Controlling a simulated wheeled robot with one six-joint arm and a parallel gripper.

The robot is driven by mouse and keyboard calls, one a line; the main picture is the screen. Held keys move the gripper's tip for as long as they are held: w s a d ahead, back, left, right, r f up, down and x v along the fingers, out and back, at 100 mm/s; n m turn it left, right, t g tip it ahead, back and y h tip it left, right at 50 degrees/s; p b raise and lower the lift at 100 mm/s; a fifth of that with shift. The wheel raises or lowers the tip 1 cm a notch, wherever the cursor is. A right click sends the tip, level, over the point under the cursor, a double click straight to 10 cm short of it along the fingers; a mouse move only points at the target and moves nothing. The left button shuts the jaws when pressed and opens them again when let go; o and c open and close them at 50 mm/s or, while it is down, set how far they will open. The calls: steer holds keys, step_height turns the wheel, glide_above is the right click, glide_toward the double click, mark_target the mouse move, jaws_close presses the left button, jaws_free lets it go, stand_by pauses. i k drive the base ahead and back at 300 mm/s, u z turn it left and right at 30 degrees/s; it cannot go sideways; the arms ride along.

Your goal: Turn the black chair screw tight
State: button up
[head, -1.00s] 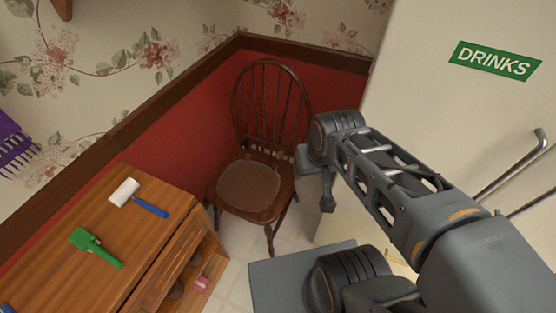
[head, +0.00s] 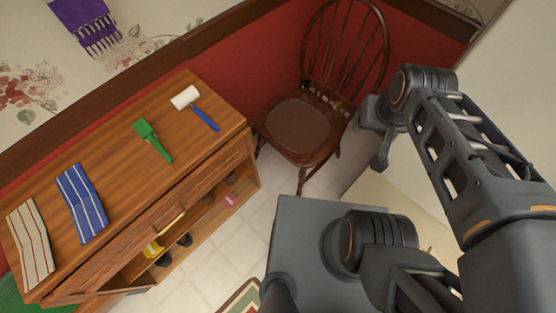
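A dark brown wooden chair (head: 297,125) with a spindle back and a round brown seat pad stands in the corner by the red wall panel. I cannot make out a black screw on it; a small brass-coloured spot (head: 341,104) shows at the right rear of its seat, too small to identify. My gripper (head: 381,160) hangs in the air just right of the chair in the picture, apart from it as far as I can see. I see it from the side, so its opening is not clear. Nothing visible hangs from it.
A wooden cabinet (head: 115,190) stands on the left. On it lie a paint roller (head: 203,116), a green tool (head: 152,140), a blue striped cloth (head: 82,203) and a beige striped cloth (head: 30,245). Its shelf holds small items. Pale floor (head: 232,262) is free between cabinet and my base.

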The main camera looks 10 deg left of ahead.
mark_target(305, 83)
steer(key=u, duration=0.65)
steer(key=i, duration=0.4)
steer(key=u, duration=0.5)
